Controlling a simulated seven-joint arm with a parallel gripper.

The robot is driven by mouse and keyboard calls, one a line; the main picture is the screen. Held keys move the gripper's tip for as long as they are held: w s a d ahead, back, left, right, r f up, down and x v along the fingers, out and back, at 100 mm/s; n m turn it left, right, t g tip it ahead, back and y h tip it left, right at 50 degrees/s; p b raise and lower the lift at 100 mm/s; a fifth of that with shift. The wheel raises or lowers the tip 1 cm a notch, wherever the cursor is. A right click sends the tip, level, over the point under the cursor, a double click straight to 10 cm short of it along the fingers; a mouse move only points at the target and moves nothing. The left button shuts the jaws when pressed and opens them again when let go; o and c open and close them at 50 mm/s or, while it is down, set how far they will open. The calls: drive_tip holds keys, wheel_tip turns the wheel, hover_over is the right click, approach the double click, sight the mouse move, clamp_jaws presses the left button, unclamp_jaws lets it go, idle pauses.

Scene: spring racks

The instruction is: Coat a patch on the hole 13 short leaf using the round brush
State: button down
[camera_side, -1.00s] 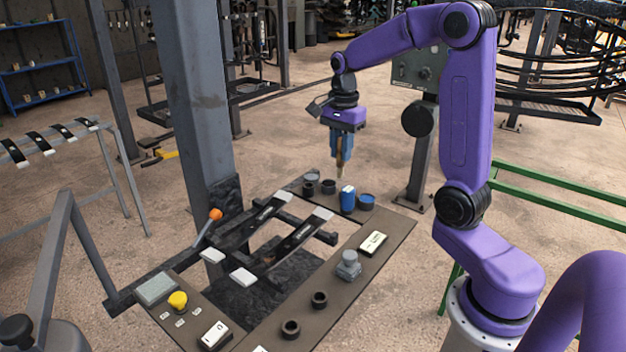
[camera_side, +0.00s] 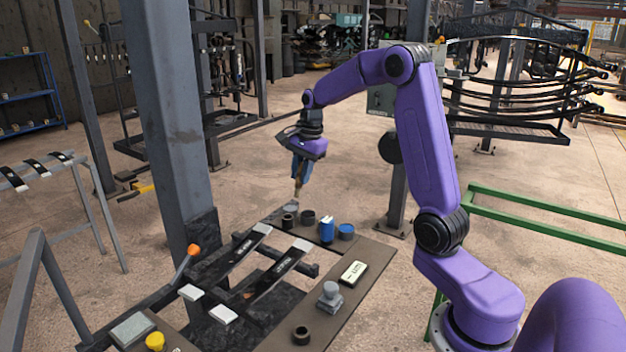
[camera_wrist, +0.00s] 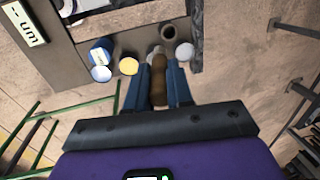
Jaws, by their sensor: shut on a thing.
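My gripper (camera_side: 300,179) is shut on the round brush (camera_side: 297,192), which hangs tip down above the far end of the bench. In the wrist view, the brush's brown handle (camera_wrist: 158,78) sits between the blue fingers; its tip is hard to make out against the pots. Two dark leaves with pale ends lie on the rack, a left one (camera_side: 236,257) and a right one (camera_side: 274,275). The brush is apart from both. The lettering on the leaves is too small to read, so I cannot tell which is hole 13.
A white label block (camera_side: 353,273) and grey knob (camera_side: 330,297) are nearer. A thick post (camera_side: 170,130) rises left of the rack.

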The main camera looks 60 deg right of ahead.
drive_tip(key=w+d+f+t, duration=0.2)
drive_tip(key=w+d, duration=0.3)
drive_tip(key=w, duration=0.1)
drive_tip(key=shift+s+f, duration=0.15)
drive_tip(key=shift+f, duration=2.75)
drive_tip(key=shift+f, duration=0.5)
drive_tip(key=shift+r, duration=0.1)
wheel_tip(320, 180, up, 7)
idle(0.3)
idle(0.6)
